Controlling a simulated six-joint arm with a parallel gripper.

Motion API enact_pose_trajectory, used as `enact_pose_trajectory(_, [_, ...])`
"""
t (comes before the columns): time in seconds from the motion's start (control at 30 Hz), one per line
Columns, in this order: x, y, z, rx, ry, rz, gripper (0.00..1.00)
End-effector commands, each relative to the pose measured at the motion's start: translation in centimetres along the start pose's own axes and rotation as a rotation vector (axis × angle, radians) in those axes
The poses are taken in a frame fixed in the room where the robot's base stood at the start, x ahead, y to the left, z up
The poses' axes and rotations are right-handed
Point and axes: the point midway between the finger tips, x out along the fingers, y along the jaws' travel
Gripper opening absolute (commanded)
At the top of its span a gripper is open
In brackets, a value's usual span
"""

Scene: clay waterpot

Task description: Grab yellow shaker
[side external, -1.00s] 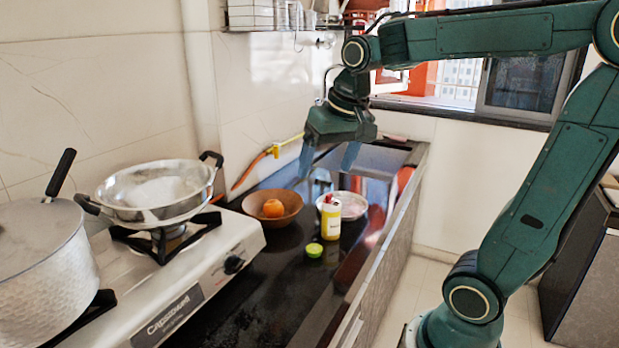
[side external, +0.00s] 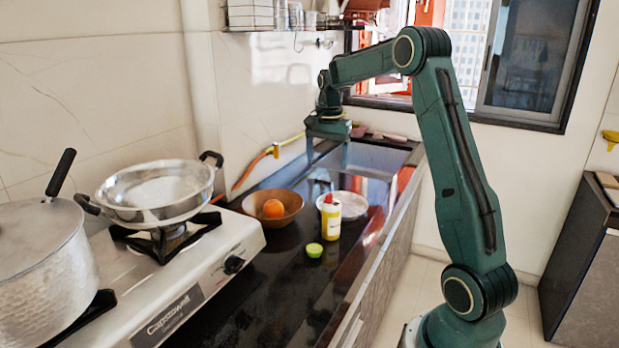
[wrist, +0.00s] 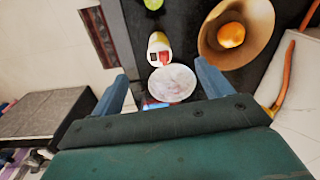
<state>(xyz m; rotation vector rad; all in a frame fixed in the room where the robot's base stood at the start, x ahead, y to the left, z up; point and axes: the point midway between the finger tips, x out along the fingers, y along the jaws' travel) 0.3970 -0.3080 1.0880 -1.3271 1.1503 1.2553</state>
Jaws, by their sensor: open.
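The yellow shaker (side external: 331,216) stands upright on the dark countertop, with a red top and a white label. In the wrist view the shaker (wrist: 158,45) is seen from above, beyond the fingertips and between their lines. My gripper (side external: 328,160) points down behind the shaker, toward the window end of the counter, apart from it. Its blue fingers are spread and empty; in the wrist view the gripper (wrist: 163,76) shows both fingers with a wide gap.
A white plate (side external: 352,205) lies right beside the shaker. A brown bowl (side external: 290,205) with an orange (side external: 273,208) is to its left. A green lime half (side external: 314,250) lies in front. The stove (side external: 215,262) with a pan (side external: 155,192) stands at left.

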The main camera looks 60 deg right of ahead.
Motion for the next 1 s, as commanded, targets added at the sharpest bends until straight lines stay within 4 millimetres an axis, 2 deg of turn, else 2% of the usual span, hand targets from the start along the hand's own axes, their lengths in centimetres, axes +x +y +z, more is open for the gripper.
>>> enact_pose_trajectory(0.1, [1.7,0.3,-2.2,0.075,-0.017,0.019,0.78])
enact_pose_trajectory(0.3, [2.9,0.7,-3.8,0.132,-0.027,0.031,0.78])
enact_pose_trajectory(0.53, [3.2,0.7,-3.8,0.136,-0.028,0.032,0.78])
enact_pose_trajectory(0.67, [4.0,0.7,-3.8,0.135,-0.029,0.033,0.78])
enact_pose_trajectory(1.0, [8.6,0.9,-3.6,0.134,-0.030,0.035,0.78])
